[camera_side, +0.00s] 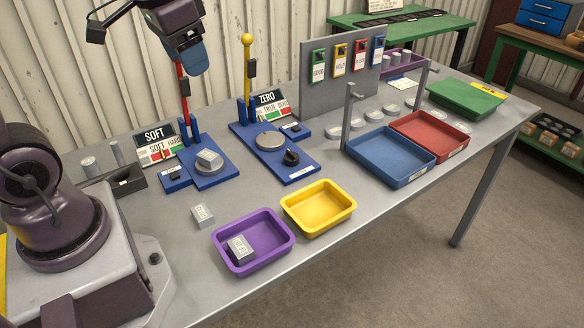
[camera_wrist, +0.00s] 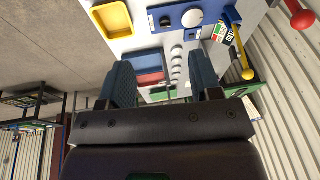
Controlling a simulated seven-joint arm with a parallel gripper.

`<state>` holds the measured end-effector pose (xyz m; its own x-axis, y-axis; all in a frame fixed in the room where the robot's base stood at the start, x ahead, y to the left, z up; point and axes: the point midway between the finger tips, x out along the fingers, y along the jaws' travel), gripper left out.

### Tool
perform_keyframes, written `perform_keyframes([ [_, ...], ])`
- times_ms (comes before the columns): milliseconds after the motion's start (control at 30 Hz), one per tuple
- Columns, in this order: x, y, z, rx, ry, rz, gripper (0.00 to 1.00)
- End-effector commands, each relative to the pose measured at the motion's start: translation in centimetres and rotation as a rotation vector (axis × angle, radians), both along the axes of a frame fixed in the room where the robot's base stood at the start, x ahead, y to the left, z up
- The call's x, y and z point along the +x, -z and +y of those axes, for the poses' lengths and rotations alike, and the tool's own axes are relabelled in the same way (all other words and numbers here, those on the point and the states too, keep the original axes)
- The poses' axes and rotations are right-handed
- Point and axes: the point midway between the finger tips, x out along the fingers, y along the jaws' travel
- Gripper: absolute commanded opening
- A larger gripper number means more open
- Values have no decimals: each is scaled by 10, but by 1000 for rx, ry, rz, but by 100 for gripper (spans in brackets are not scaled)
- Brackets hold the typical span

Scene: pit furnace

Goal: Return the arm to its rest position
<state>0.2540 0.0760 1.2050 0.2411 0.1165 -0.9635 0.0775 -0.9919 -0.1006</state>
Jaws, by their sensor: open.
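My gripper (camera_side: 192,60) is raised high at the upper left in the side view, over the back of the bench and close to the red-handled lever (camera_side: 182,80). In the wrist view its two blue fingers (camera_wrist: 163,80) stand well apart with nothing between them. A small grey block (camera_side: 208,159) sits on the round pad of the SOFT station (camera_side: 208,178). A second block (camera_side: 202,215) lies on the bare bench. A third block (camera_side: 240,248) lies tilted in the purple tray (camera_side: 286,256).
The yellow tray (camera_side: 318,208) is empty; it also shows in the wrist view (camera_wrist: 112,20). The ZERO station (camera_side: 301,172) has a tall yellow-knobbed lever (camera_side: 247,70). A grey panel (camera_side: 313,88) holds several coloured tags. Blue (camera_side: 390,158) and red (camera_side: 430,137) trays lie farther right.

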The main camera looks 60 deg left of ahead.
Motion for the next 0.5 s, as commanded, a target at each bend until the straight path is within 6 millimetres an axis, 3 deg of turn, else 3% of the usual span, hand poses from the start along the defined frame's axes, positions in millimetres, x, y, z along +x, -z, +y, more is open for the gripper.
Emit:
perform_keyframes([
  [33,-14,-1,-19,-30,-22,-53,58],
  [100,-29,1,-39,-67,-39,-106,58],
  [200,-46,1,-58,-90,-2,-163,58],
  [500,-58,-11,-77,-93,91,-245,58],
])
